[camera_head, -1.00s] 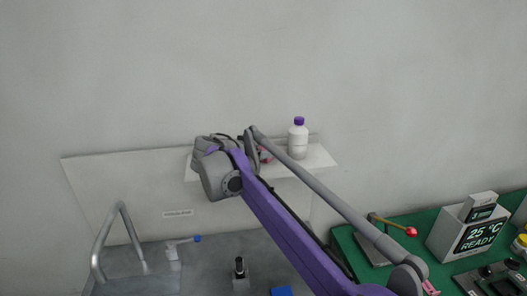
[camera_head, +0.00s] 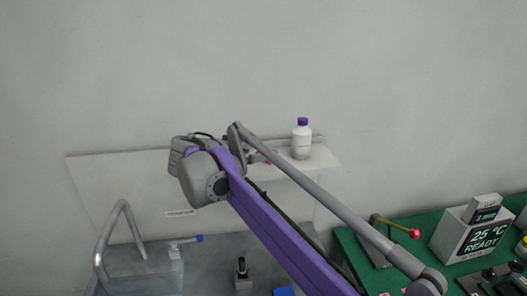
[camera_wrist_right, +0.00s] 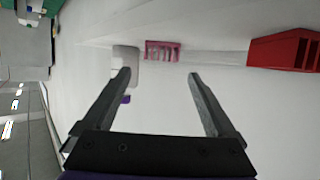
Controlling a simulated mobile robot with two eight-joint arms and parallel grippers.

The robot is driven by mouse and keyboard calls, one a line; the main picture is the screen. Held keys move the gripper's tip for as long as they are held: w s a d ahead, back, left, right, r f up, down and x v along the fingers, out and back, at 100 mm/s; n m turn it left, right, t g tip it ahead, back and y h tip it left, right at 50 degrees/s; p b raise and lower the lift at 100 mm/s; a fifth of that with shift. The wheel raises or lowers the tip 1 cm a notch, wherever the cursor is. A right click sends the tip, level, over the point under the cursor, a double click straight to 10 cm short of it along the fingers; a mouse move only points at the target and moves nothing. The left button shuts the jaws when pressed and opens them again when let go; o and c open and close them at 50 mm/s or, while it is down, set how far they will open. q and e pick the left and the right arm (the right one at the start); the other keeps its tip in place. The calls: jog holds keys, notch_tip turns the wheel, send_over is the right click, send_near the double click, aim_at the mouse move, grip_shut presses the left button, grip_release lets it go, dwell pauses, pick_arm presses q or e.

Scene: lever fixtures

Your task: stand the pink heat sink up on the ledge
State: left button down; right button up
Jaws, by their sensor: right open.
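The pink heat sink (camera_wrist_right: 163,51) is on the ledge beside the white bottle in the right wrist view. Its fins point the same way as the bottle's cap, and its base is on the ledge side. In the head view only a bit of pink (camera_head: 271,154) shows past my arm. My right gripper (camera_wrist_right: 158,74) is open and empty, with the heat sink apart from it, beyond the gap between its fingertips. In the head view its fingers are hidden behind my wrist. The white ledge (camera_head: 320,158) runs along the wall. My left gripper is not in view.
The white bottle (camera_head: 302,143) with a purple cap stands on the ledge. A red finned block (camera_wrist_right: 284,51) is at the wrist view's right edge. A metal tap (camera_head: 122,225) is lower left. A red-knobbed lever (camera_head: 413,233) and display box (camera_head: 474,234) stand on the green bench.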

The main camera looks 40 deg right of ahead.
jog(key=v, duration=0.5)
jog(key=shift+a, duration=0.2)
dwell(1.4)
